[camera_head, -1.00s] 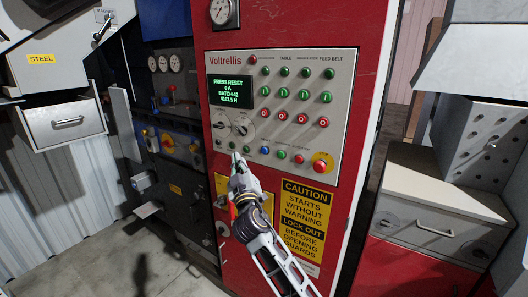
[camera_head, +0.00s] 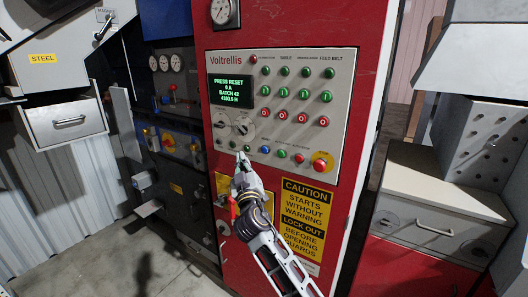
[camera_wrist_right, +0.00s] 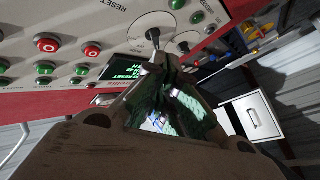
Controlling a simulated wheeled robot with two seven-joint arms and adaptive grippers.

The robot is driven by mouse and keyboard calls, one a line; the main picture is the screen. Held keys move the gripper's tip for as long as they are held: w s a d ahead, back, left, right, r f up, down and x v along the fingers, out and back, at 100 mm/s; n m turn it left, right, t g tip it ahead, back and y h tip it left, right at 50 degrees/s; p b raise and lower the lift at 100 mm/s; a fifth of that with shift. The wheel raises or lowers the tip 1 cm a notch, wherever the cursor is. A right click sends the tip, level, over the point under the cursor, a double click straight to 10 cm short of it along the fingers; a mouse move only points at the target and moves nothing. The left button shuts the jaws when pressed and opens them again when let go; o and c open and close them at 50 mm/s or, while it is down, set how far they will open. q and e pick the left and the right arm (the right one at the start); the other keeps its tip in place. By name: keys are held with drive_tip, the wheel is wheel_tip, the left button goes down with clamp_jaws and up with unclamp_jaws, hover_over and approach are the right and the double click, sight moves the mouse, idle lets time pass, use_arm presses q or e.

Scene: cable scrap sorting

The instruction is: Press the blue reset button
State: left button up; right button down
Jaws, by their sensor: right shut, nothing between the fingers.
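The blue reset button (camera_head: 265,150) is in the lower row of the grey control panel (camera_head: 345,80), between other small buttons. My right gripper (camera_head: 240,156) is shut and empty, its tips pointing up at the panel, just left of the blue button and slightly lower. A gap shows between tips and button in the head view; the depth to the panel is hard to judge. In the right wrist view the shut fingers (camera_wrist_right: 155,75) are in front of the upturned panel (camera_wrist_right: 60,20), near the RESET lettering. My left gripper is not in view.
The panel display (camera_head: 231,91) reads PRESS RESET. A red emergency stop (camera_head: 320,164) on yellow is at lower right of the panel. Selector knobs (camera_head: 241,127) are just above my right gripper. A grey cabinet (camera_head: 435,205) stands to the right.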

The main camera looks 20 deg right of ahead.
sight(265, 150)
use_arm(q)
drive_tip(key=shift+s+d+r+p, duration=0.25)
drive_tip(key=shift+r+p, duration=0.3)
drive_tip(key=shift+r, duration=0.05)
use_arm(e)
drive_tip(key=w+d, duration=0.5)
drive_tip(key=d, duration=0.1)
drive_tip(key=shift+d, duration=0.4)
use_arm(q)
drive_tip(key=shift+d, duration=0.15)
use_arm(e)
drive_tip(key=shift+w, duration=0.1)
idle(0.8)
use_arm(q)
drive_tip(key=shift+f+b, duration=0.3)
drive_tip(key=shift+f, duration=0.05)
use_arm(e)
drive_tip(key=shift+w+d+r, duration=0.1)
drive_tip(key=shift+w+d, duration=0.4)
drive_tip(key=shift+d, duration=0.2)
idle(1.1)
drive_tip(key=shift+s+a, duration=0.1)
drive_tip(key=shift+a, duration=0.05)
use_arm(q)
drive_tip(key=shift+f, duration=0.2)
use_arm(e)
drive_tip(key=shift+s+a, duration=0.4)
drive_tip(key=shift+a, duration=0.15)
drive_tip(key=shift+s+a, duration=0.1)
idle(0.4)
